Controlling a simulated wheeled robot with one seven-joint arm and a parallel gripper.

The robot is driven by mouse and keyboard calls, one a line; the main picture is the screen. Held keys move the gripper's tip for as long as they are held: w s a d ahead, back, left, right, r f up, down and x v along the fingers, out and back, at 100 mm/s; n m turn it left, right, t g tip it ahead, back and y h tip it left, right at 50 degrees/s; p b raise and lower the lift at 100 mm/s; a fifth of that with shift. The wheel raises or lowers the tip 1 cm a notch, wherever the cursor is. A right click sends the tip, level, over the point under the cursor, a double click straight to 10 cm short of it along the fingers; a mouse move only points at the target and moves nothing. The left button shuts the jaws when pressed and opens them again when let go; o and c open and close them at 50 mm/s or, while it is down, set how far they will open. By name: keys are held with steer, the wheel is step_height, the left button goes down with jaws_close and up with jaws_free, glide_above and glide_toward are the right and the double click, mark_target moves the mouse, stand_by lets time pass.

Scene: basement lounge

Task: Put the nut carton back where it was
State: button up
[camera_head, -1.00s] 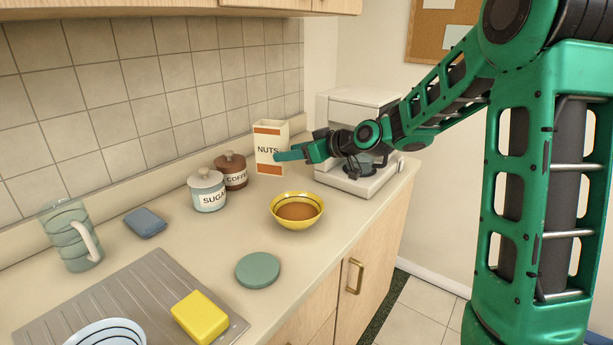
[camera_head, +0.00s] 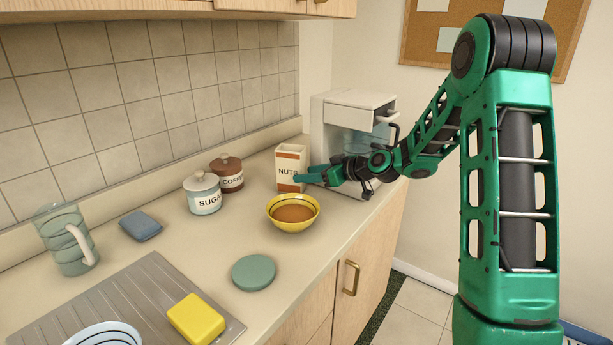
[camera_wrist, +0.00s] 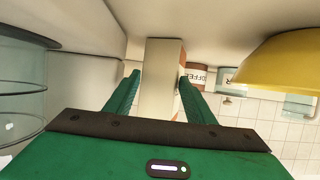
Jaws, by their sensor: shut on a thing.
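The nut carton (camera_head: 290,168) is a white box with orange-brown bands and the word NUTS. It stands upright at the back of the counter, just left of the coffee machine, and looks level with or very close to the counter top. My gripper (camera_head: 304,177) comes in from the right and is shut on the carton's lower part. In the wrist view the carton (camera_wrist: 163,85) sits between the two green fingers (camera_wrist: 158,95). Whether its base touches the counter is unclear.
A yellow bowl (camera_head: 293,224) of brown contents stands in front of the carton. The coffee jar (camera_head: 227,181) and sugar jar (camera_head: 203,203) stand to its left. The white coffee machine (camera_head: 345,112) is close behind my gripper. A green disc (camera_head: 254,272) lies nearer the front edge.

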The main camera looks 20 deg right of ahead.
steer(key=o, duration=1.4)
steer(key=shift+f, duration=0.1)
